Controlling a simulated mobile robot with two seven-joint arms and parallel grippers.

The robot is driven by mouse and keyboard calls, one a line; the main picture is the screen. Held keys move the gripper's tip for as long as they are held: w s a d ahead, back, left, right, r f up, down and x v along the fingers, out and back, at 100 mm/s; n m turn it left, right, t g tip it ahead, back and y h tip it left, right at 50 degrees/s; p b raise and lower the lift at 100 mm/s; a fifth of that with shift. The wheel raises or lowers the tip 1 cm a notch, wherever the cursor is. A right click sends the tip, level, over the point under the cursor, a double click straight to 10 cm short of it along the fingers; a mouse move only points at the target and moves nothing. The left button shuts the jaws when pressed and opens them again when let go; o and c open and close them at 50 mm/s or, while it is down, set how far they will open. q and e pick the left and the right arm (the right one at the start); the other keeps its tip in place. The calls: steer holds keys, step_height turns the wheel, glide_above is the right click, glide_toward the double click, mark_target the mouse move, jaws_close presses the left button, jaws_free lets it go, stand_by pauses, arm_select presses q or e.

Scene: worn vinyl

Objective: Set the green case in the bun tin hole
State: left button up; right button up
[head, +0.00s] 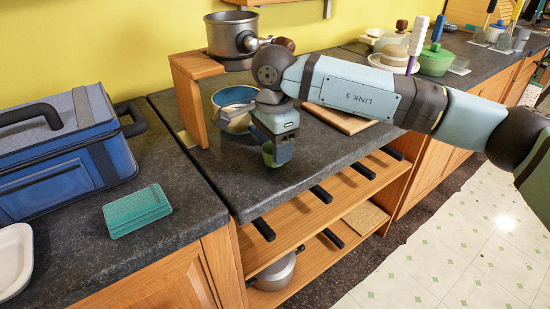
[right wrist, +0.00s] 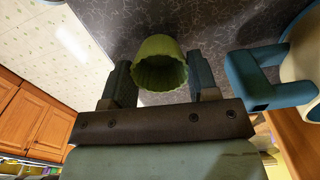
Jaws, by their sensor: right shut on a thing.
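My right gripper (head: 272,154) is pointed down over the front part of the dark worktop (head: 290,180). It is shut on the green case (head: 268,156), a small fluted cup, which shows between the two fingers in the right wrist view (right wrist: 160,62). The case is held upright or nearly so; whether it touches the worktop cannot be told. I cannot make out a bun tin in either view. My left gripper is not in view.
A blue bowl-like vessel (head: 222,98) stands just behind the gripper, beside a wooden stand (head: 190,100) bearing a saucepan (head: 225,37). A wooden board (head: 345,121) lies to the right. A blue cool bag (head: 60,165) and green slabs (head: 137,211) are at left.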

steer(key=shift+r, duration=0.15)
steer(key=shift+r+p, duration=1.1)
steer(key=shift+r, duration=1.3)
